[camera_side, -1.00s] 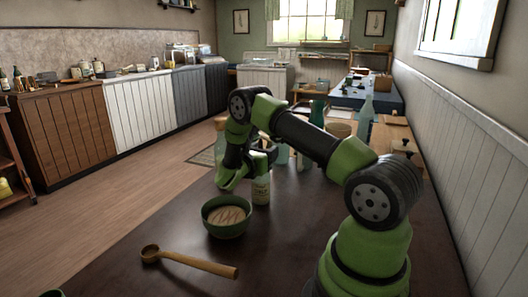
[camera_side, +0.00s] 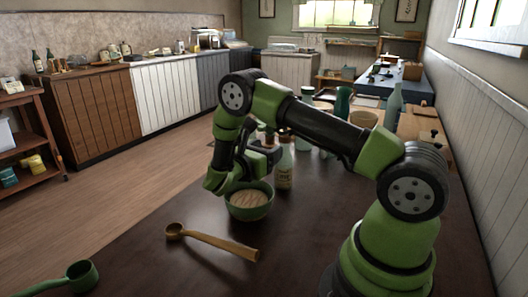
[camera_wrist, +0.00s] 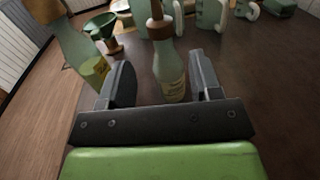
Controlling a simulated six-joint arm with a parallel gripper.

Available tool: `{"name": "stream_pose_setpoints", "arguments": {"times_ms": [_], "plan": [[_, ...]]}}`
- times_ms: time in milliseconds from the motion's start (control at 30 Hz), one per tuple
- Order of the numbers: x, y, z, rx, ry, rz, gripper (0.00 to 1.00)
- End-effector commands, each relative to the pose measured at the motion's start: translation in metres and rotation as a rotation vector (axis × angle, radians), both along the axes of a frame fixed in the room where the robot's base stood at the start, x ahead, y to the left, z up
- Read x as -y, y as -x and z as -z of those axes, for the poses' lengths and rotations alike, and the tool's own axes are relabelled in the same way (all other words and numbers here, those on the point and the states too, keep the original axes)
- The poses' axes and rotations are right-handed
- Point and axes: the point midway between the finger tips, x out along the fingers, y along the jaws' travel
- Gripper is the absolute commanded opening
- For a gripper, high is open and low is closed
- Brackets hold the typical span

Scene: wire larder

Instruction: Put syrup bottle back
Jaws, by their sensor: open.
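A pale green glass bottle with a cream label and brown top (camera_wrist: 170,72) stands upright between the two fingers of my gripper (camera_wrist: 160,85) in the wrist view. The fingers are apart, and a gap shows on each side of the bottle. In the side view a labelled bottle (camera_side: 284,168) stands on the dark table, just behind the green bowl. My gripper (camera_side: 268,158) is beside its upper part there. Another labelled bottle (camera_wrist: 85,55) stands to the left in the wrist view. The label print is too small to read, so I cannot tell which is the syrup.
A green bowl (camera_side: 249,205) with pale contents stands close to the gripper. A wooden spoon (camera_side: 212,241) and a green scoop (camera_side: 75,278) lie nearer the front. A green funnel (camera_wrist: 103,27) and pale green mugs (camera_wrist: 212,14) stand beyond the bottles.

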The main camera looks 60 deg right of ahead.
Motion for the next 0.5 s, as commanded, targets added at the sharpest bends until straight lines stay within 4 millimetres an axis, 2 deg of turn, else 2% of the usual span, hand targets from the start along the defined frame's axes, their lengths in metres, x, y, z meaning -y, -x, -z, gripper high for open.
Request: {"name": "stream_pose_setpoints", "arguments": {"times_ms": [133,267,400,500], "plan": [[-0.009,0.002,-0.008,0.031,-0.018,0.023,0.58],[-0.015,0.014,-0.036,0.164,-0.099,0.116,0.58],[-0.032,0.042,-0.073,0.409,-0.259,0.275,0.58],[-0.051,0.064,-0.093,0.604,-0.393,0.395,0.58]]}}
